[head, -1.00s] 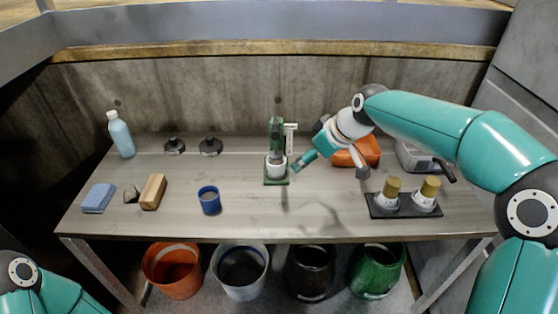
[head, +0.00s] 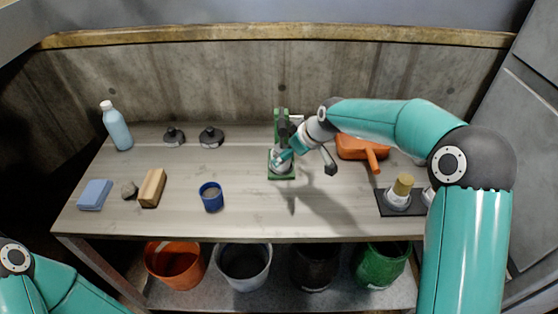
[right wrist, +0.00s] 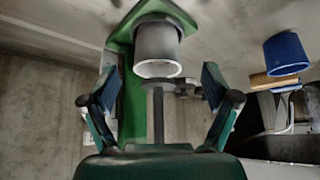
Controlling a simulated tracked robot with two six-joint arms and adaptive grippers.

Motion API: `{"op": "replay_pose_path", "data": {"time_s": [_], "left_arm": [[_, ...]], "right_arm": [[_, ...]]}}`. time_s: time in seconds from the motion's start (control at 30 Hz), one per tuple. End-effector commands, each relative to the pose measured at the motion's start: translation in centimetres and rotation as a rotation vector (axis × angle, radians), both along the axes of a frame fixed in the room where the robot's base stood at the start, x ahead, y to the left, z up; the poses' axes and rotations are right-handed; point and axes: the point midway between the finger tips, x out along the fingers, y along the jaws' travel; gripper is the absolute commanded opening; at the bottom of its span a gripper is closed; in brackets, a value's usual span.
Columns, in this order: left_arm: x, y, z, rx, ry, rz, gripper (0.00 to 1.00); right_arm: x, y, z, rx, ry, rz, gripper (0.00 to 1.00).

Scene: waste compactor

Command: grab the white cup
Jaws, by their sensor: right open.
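The white cup (head: 282,169) stands on the base of a green press (head: 283,125), partly hidden by a finger of my right gripper (head: 305,160) in the head view. In the right wrist view the cup (right wrist: 157,48) looks pale grey. It appears between and just beyond the two spread fingertips of my right gripper (right wrist: 160,80). That gripper is open and empty, and no contact with the cup shows. Only a part of my left arm shows at the bottom left of the head view; its gripper is out of view.
A blue cup (head: 211,198) stands left of the press, also seen in the right wrist view (right wrist: 286,53). Further left are a wooden block (head: 152,188), a blue sponge (head: 95,194) and a bottle (head: 116,127). An orange tool (head: 362,147) lies right. Several bins stand below.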

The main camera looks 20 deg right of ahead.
Motion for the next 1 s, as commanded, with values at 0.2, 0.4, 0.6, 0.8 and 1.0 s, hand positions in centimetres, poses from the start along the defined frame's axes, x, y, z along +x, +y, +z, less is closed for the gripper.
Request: {"op": "replay_pose_path", "data": {"time_s": [0.2, 0.4, 0.6, 0.8, 1.0], "left_arm": [[0.0, 0.0, 0.3, 0.000, 0.000, 0.000, 0.47], [0.0, 0.0, 1.1, 0.000, 0.000, 0.000, 0.47], [0.0, 0.0, 1.3, 0.000, 0.000, 0.000, 0.47], [0.0, 0.0, 1.3, 0.000, 0.000, 0.000, 0.47], [0.0, 0.0, 1.3, 0.000, 0.000, 0.000, 0.47]], "right_arm": [[0.6, 0.2, -1.0, 0.000, 0.000, -0.001, 0.87], [1.9, 0.5, -3.4, 0.002, 0.003, -0.003, 0.87], [2.8, 1.0, -5.0, 0.001, -0.001, -0.002, 0.87], [2.9, 1.0, -5.1, 0.000, -0.001, -0.001, 0.87], [2.9, 1.0, -5.1, 0.000, -0.001, -0.001, 0.59]]}}
